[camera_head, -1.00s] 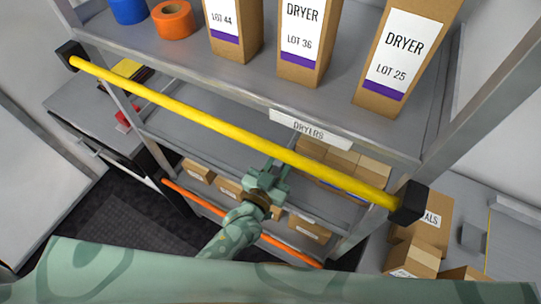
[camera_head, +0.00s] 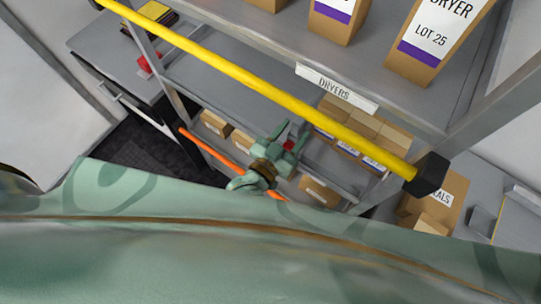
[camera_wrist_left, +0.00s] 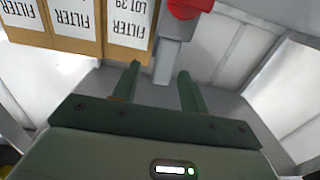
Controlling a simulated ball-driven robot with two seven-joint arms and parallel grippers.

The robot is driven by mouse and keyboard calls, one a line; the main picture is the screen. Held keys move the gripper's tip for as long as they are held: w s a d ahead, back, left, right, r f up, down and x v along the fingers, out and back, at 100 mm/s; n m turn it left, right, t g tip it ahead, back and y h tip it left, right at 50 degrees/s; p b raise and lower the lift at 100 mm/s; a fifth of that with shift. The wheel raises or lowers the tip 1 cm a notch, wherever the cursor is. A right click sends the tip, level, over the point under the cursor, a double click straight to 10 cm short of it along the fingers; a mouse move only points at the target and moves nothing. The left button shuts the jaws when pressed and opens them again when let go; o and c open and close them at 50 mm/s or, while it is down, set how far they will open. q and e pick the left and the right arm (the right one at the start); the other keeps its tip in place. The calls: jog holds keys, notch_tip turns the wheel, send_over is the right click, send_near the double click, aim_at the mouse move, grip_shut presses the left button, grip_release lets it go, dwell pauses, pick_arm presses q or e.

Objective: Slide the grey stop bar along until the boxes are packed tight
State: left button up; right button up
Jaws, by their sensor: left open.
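The grey stop bar (camera_wrist_left: 170,62) stands upright in the left wrist view, with a red knob (camera_wrist_left: 188,6) at its top edge. The red also shows between my fingers in the head view (camera_head: 289,146). My left gripper (camera_head: 292,134) is open in front of the middle shelf, left of the boxes. In the wrist view its fingers (camera_wrist_left: 158,84) point toward the bar, one on each side of its line, not closed on it. Brown boxes labelled FILTER (camera_wrist_left: 128,24) stand left of the bar there; in the head view they are the row (camera_head: 362,124). Whether the nearest box touches the bar is unclear.
A yellow rail (camera_head: 250,80) crosses in front of the shelves, above my left gripper. Tall DRYER boxes (camera_head: 440,35) stand on the top shelf. An orange rail (camera_head: 208,150) and more boxes (camera_head: 320,190) are lower. Bare shelf (camera_wrist_left: 230,105) shows at right in the wrist view.

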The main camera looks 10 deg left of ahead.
pick_arm(q)
jog(key=v, duration=1.2)
jog(key=shift+s+b, duration=0.25)
jog(key=shift+b, duration=0.2)
jog(key=shift+a, duration=0.1)
